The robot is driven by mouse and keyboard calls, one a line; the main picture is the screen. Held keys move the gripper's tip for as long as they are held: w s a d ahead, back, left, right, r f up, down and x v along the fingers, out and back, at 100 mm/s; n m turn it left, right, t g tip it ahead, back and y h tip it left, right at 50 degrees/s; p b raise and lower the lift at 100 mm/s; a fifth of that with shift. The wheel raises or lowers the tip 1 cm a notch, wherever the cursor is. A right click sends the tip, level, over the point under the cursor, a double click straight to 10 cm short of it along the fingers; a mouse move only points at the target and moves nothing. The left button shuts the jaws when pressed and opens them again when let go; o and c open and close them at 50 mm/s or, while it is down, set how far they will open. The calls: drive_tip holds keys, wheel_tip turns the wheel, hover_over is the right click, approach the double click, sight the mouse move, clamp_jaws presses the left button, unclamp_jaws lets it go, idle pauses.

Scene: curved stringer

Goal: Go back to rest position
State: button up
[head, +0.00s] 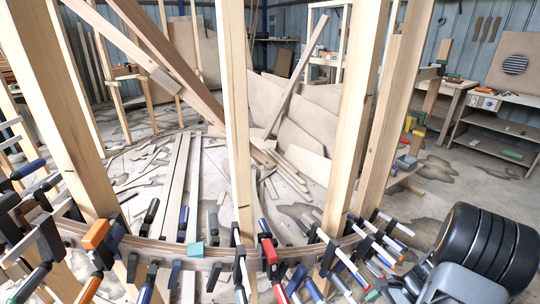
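The curved stringer (205,262) is a bent, laminated strip of pale wood running across the lower part of the head view. Many clamps grip it along its length, including an orange one (97,234) at left and a red one (268,252) near the middle. A small teal block (196,249) sits on its top edge. Part of my arm, black and grey, fills the lower right corner, to the right of the stringer's right end. I cannot make out my gripper's fingers in this view.
Upright wooden posts stand along the stringer, one at left (62,110), one in the middle (236,120) and more at right (360,110). Loose boards (180,185) and sheets litter the floor behind. Workbenches (500,125) stand at right, with some bare floor before them.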

drive_tip(key=a+r+n+t+h+p, duration=0.1)
drive_tip(key=a+r+n+p, duration=0.4)
drive_tip(key=r, duration=0.7)
drive_tip(key=a+r+n+t+h+p, duration=0.1)
drive_tip(key=a+r+n+h+p, duration=0.3)
drive_tip(key=r, duration=0.8)
drive_tip(key=s+a+r+n+t+h+p, duration=0.1)
drive_tip(key=a+r+n+p, duration=0.5)
drive_tip(key=r, duration=0.7)
drive_tip(key=shift+a+n+t+h+p, duration=0.4)
drive_tip(key=shift+a+h, duration=0.4)
drive_tip(key=shift+a, duration=0.4)
drive_tip(key=shift+c, duration=1.2)
drive_tip(key=shift+a, duration=0.2)
